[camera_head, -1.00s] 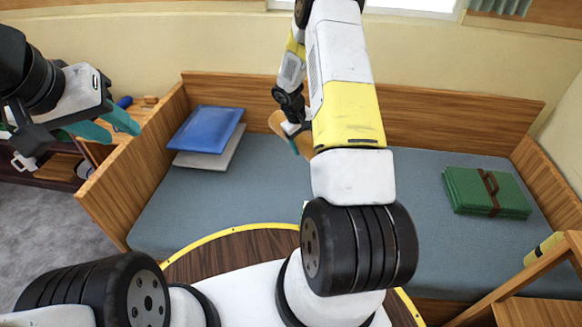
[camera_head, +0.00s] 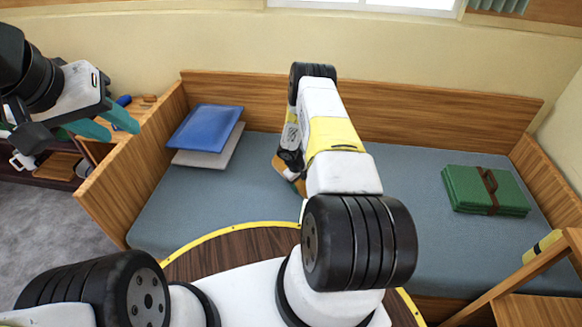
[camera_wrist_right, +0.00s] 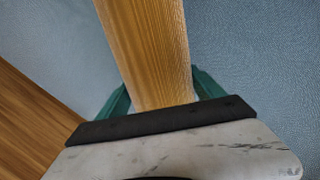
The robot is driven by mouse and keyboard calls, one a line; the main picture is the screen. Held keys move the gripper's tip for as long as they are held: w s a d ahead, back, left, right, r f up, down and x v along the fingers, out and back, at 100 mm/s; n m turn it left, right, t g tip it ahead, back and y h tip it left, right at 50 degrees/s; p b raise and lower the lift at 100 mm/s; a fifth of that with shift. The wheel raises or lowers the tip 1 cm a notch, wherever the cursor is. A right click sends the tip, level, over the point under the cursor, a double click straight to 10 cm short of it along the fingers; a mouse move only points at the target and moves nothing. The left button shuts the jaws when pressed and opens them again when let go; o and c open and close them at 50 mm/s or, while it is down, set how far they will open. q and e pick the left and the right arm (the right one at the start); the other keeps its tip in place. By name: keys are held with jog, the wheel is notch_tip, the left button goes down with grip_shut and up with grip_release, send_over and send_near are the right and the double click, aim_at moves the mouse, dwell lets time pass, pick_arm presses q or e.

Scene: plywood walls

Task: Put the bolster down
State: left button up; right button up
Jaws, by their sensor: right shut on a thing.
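The bolster, a long tan piece with a wood-like grain, is between the teal fingers of my right gripper in the right wrist view (camera_wrist_right: 145,45). My right gripper (camera_wrist_right: 161,92) is shut on it. In the head view, only a small orange-tan part of the bolster (camera_head: 281,164) shows beside the right gripper (camera_head: 297,184); my arm hides the rest. It is above the blue-grey mattress of the daybed (camera_head: 250,200); whether it touches the mattress I cannot tell. My left gripper (camera_head: 108,125) is open and empty, up at the left above the daybed's wooden end.
A blue cushion (camera_head: 205,128) lies on a grey one (camera_head: 212,158) at the mattress's left end. A folded green bundle with a brown strap (camera_head: 486,190) lies at the right. Wooden boards (camera_head: 440,120) edge the daybed.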

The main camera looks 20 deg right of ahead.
jog(key=shift+f, duration=2.4)
jog(key=shift+f, duration=0.15)
jog(key=o, duration=1.8)
